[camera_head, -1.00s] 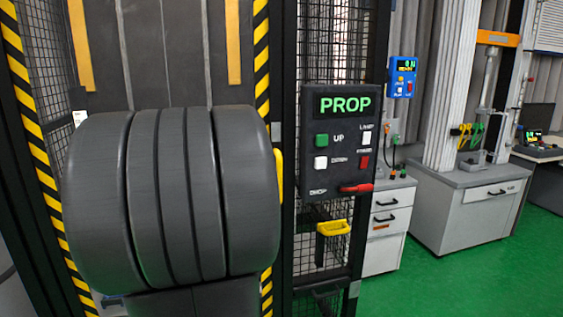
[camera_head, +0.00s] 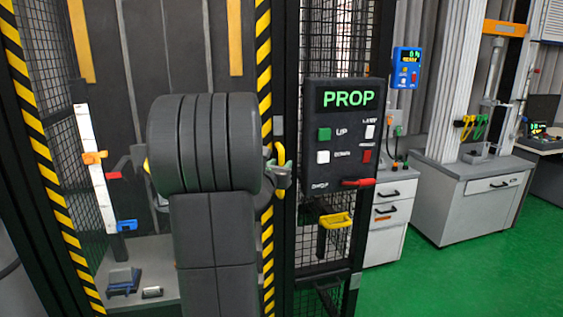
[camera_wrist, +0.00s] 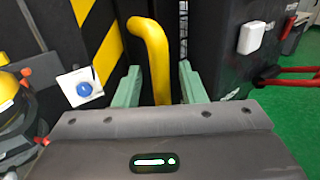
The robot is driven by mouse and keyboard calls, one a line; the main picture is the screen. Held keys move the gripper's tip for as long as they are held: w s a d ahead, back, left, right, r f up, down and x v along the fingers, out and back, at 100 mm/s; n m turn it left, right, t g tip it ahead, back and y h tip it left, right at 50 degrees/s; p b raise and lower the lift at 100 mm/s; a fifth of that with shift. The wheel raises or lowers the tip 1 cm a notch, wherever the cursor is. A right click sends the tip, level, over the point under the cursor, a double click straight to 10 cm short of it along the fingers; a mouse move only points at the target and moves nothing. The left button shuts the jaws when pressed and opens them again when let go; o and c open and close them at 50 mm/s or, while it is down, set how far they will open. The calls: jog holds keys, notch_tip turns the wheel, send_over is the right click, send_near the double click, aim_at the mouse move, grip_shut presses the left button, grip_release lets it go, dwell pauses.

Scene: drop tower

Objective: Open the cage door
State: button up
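The cage front has black-and-yellow striped uprights, one of them on the right (camera_head: 264,75). A yellow handle (camera_head: 281,153) sits by this right upright, partly hidden by my arm and gripper. In the wrist view the yellow bent handle bar (camera_wrist: 158,50) runs down between my two pale green fingers. My gripper (camera_wrist: 160,78) is open, with a visible gap on each side of the bar. In the head view my gripper (camera_head: 279,172) shows at the right of my arm, at the handle. I cannot tell whether the door is fully shut.
A black control panel (camera_head: 345,130) reading PROP stands right of the handle, with a red lever (camera_head: 358,183). A second yellow handle (camera_head: 335,220) is below it. Inside the cage stands a white scale (camera_head: 92,160) with coloured markers. Green floor (camera_head: 440,275) is free at right.

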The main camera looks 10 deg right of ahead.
jog(key=shift+x, duration=0.95)
grip_shut()
jog(key=shift+s, duration=0.1)
